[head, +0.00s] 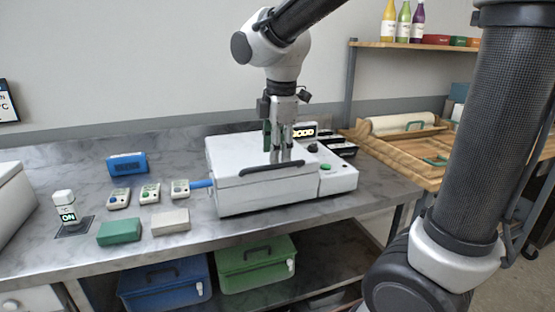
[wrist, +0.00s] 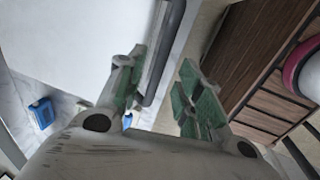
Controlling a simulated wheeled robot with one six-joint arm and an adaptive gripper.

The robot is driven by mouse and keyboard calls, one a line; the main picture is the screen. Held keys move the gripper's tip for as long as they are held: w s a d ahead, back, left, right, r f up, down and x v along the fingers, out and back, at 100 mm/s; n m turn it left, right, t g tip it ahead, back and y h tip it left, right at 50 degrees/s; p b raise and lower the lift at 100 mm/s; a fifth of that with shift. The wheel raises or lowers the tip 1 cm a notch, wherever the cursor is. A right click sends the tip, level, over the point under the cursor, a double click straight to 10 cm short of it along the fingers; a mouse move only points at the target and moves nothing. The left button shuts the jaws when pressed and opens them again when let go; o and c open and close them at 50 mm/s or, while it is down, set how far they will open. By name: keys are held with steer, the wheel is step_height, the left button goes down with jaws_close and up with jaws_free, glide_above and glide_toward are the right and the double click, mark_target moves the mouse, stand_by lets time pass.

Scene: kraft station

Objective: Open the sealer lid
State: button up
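The sealer is a white box on the metal bench, with its white lid (head: 232,150) shut. A dark bar handle (head: 257,169) runs along the lid's front edge. My gripper (head: 280,158) points down over the front part of the lid, at the handle. In the wrist view the green-padded fingers of my gripper (wrist: 162,85) are apart. The dark handle (wrist: 168,45) shows between them, nearer the left finger. I cannot tell whether a finger touches it. The white lid (wrist: 75,40) fills the upper left there.
The sealer's side panel (head: 338,178) has a green button, with a lit display (head: 303,131) behind. Small labelled devices (head: 150,193), a green block (head: 119,232) and a pale block (head: 170,222) lie to the left. Blue (head: 165,285) and green bins (head: 255,265) stand below.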

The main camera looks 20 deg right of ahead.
mark_target(276, 165)
steer(key=shift+w+f, duration=0.15)
steer(key=shift+f, duration=0.75)
steer(key=shift+w+f, duration=0.15)
steer(key=shift+f, duration=0.7)
jaws_close()
